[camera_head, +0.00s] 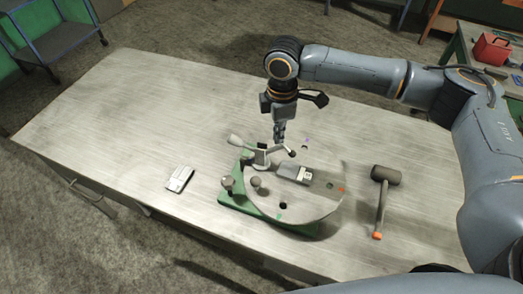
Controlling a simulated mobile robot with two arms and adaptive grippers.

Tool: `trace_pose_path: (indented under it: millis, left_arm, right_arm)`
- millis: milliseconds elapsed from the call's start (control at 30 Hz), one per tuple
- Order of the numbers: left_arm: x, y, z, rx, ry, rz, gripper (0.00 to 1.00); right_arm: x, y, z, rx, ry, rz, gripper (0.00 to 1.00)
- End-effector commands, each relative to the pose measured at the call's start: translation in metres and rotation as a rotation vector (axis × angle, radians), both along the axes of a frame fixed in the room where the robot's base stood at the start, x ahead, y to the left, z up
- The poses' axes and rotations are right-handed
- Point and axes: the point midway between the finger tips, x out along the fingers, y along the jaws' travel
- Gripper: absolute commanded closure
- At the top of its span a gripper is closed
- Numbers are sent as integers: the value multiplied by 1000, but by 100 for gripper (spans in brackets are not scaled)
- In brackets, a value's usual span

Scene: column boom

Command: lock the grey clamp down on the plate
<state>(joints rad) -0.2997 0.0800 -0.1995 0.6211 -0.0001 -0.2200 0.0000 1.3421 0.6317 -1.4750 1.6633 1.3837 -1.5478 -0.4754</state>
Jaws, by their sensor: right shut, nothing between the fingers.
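The grey clamp (262,157) stands at the back left edge of the rounded grey plate (310,205). A lever with a pale knob (235,140) reaches left from it, and an arm with a dark tip (291,153) reaches right. I cannot tell whether that tip touches the plate. The plate lies on a green base (240,201). My right gripper (279,140) points down just behind the clamp, shut and empty. I cannot tell whether it touches the clamp. My left gripper is out of view.
A small grey and dark block (295,173) lies on the plate. Rounded knobs (228,183) stand at its left edge. A pale flat object (179,179) lies left of the base, and a mallet (385,176) lies to the right. The table's left part (110,125) is clear.

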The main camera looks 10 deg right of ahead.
Motion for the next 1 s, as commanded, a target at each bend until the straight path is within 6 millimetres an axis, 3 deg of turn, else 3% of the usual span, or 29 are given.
trace_pose_path:
  millis: [1000]
  left_arm:
    - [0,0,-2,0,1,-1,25]
  right_arm:
    - [-3,-6,-34,-1,2,-1,100]
